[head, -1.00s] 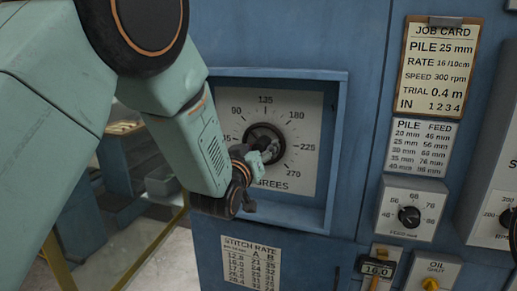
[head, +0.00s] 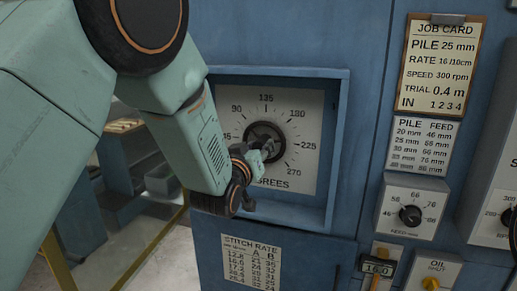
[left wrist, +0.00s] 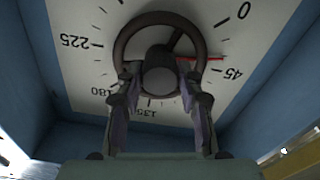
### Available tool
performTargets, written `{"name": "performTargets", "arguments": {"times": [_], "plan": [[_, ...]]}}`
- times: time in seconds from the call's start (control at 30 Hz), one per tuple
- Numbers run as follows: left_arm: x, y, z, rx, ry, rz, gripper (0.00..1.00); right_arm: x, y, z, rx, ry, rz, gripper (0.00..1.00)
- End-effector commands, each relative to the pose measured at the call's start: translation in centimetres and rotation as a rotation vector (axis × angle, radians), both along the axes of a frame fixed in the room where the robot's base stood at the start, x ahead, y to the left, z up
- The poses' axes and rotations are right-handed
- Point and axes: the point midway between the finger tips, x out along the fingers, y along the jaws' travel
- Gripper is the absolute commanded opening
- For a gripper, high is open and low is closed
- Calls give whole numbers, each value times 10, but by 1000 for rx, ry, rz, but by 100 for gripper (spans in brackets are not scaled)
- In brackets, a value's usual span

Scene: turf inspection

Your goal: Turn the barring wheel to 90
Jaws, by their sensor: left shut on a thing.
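The barring wheel (head: 264,136) is a small dark ring with a hub and spoke, in front of a white degree dial (head: 308,128) recessed in the blue cabinet. In the left wrist view the dial appears upside down, and the wheel (left wrist: 117,52) fills the top middle. A red pointer (left wrist: 212,58) lies close to the 45 mark, slightly on its 0 side. My left gripper (head: 262,157) is at the wheel's lower part. In the left wrist view its fingers (left wrist: 160,92) sit on either side of the wheel's round grip (left wrist: 160,75), shut on it. My right gripper is out of view.
The raised blue frame (head: 340,150) surrounds the dial closely. To the right are a job card (head: 440,65), a feed knob (head: 410,215) and an oil switch (head: 431,283). A stitch rate table (head: 252,262) is below the dial.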

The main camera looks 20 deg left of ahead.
Motion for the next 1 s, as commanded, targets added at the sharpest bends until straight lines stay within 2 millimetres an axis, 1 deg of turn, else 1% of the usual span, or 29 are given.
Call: {"name": "performTargets", "arguments": {"times": [0.27,1.0], "plan": [[0,0,0,135,-9,0,5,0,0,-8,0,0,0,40],[0,-1,1,791,-34,1,5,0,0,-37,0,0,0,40]]}}
